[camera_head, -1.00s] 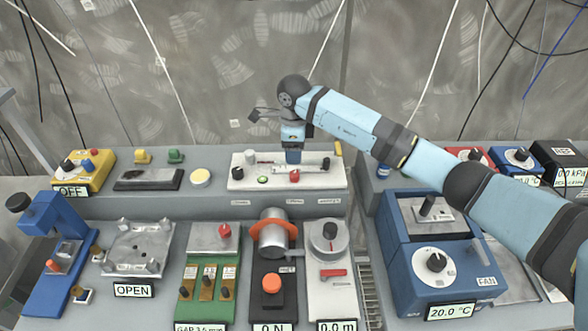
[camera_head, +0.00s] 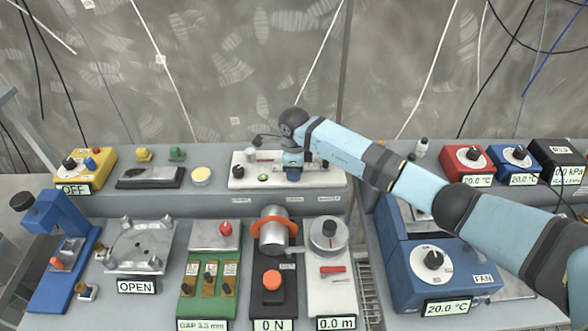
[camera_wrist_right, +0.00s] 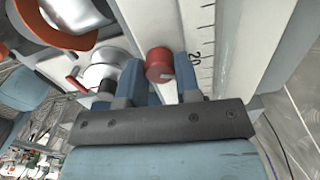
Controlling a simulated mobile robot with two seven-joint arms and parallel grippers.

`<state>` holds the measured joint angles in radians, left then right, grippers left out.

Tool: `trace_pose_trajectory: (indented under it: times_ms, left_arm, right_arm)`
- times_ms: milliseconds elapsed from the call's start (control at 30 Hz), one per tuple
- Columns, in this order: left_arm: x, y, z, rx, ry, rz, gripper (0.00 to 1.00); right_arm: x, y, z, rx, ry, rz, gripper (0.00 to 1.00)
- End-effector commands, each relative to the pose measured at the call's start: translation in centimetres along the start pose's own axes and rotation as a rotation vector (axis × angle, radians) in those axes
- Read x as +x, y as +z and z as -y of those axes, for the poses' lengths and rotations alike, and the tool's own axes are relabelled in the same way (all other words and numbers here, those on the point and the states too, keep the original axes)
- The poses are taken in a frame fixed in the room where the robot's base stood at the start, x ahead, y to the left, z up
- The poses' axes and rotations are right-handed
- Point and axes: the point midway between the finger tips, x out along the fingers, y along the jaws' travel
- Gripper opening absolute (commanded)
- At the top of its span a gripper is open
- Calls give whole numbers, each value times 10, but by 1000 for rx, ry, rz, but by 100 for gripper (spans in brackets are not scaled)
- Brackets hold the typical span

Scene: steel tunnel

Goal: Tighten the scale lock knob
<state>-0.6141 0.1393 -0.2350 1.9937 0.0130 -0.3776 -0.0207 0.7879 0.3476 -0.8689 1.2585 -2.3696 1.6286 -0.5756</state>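The scale lock knob (camera_wrist_right: 159,64) is a small red knob on the white scale panel (camera_wrist_right: 200,38), which has ruler marks and the number 20. In the right wrist view it sits between the two blue fingertips of my right gripper (camera_wrist_right: 159,72), and they look close to its sides. I cannot tell whether they press on it. In the head view my right gripper (camera_head: 293,170) points down at the white panel (camera_head: 240,178) on the raised back shelf and hides the red knob. My left gripper is not in view.
A round yellow pad (camera_head: 201,177) and a dark tray (camera_head: 150,177) lie left of the panel. In front are the orange-ringed cylinder (camera_head: 274,232) and the white dial unit (camera_head: 330,285). The blue fan box (camera_head: 400,275) stands under my right arm.

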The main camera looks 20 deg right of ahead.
Motion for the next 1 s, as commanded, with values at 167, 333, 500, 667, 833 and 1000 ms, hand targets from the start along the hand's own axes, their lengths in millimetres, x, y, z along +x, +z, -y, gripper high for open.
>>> trace_pose_trajectory:
  times_ms: [167, 333, 500, 667, 833, 1000]
  left_arm:
    - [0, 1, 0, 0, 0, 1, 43]
    - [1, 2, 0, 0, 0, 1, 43]
    - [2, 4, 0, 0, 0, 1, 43]
    - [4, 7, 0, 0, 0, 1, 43]
    - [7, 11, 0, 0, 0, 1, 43]
    - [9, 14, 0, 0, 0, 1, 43]
  right_arm:
    - [0, 0, 0, 1, 0, 0, 7]
    - [0, 0, 0, 22, 0, 0, 7]
    - [0, 0, 0, 88, 0, 0, 7]
    - [0, 0, 1, 200, -2, -1, 7]
    - [0, 0, 1, 354, -1, 0, 7]
    - [0, 0, 1, 515, -1, 0, 7]
